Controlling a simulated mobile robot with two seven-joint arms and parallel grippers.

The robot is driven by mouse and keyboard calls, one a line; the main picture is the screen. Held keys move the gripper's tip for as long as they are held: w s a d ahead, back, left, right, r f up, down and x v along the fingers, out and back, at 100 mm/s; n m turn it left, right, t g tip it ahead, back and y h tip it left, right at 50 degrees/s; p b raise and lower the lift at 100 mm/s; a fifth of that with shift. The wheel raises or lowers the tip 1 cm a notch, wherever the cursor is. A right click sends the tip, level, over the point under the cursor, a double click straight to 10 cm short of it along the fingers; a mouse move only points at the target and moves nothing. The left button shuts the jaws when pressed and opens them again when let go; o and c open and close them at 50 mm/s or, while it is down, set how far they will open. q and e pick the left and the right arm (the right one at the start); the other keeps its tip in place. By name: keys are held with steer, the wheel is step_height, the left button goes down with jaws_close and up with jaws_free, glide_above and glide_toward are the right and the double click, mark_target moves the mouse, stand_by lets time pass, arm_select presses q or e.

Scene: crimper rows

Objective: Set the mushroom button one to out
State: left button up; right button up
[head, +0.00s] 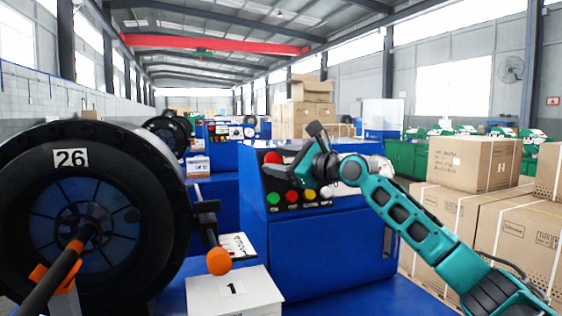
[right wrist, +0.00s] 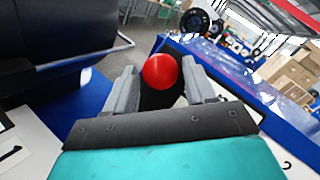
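A red mushroom button (head: 272,157) shows at the upper left of the control panel on the blue cabinet in the head view. My right gripper (head: 280,172) reaches in from the right in front of that panel and hides part of it. In the right wrist view the round red button (right wrist: 161,71) on its dark body lies between the two grey fingers of my right gripper (right wrist: 160,88). The fingers are apart, with a narrow gap on each side of the red cap. Whether the button is in or out cannot be told. My left gripper is not in view.
Green (head: 274,198), red (head: 292,196) and yellow (head: 310,194) buttons sit below my gripper. A black crimper head (head: 170,160) marked 26 stands at left, with an orange ball knob (head: 218,261) beside it. A white box (head: 205,295) is marked 1. Cartons (head: 470,165) stand at right.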

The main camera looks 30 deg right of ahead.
steer(key=shift+s+d+f, duration=0.15)
steer(key=shift+s+d, duration=0.05)
steer(key=shift+s, duration=0.2)
arm_select(q)
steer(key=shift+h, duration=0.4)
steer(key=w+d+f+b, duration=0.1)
steer(key=b, duration=0.2)
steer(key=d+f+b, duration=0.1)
steer(key=b, duration=0.2)
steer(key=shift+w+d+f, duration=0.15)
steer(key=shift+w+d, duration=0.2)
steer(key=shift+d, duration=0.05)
arm_select(e)
steer(key=v, duration=1.2)
steer(key=shift+a, duration=0.15)
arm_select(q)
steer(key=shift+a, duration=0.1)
